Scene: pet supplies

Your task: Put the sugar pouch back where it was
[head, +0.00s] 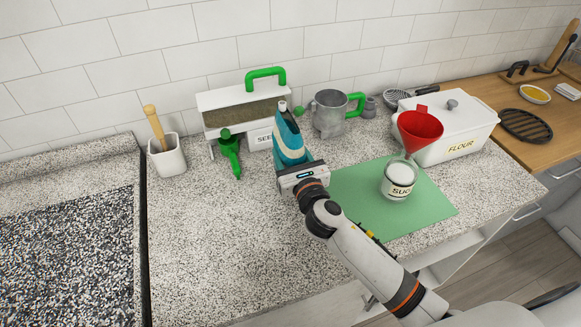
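The sugar pouch, taken to be the teal pouch (288,141) with a pale label and white cap, is near the middle of the head view, leaning a little to the left. My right gripper (301,174) is at its lower end and appears shut on it; the fingers are hidden by the gripper body and pouch. I cannot tell whether the pouch's base touches the counter. A glass jar (397,182) with a sugar label and white contents stands on the green mat (430,209), with a red funnel (418,128) above it. My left gripper is not in view.
Behind the pouch are a seed container (222,104) with a green handle and a grey metal jug (328,112). A green tool (229,152) and a white holder (168,158) stand left. A white flour box (465,130) stands right. The front-left counter is clear.

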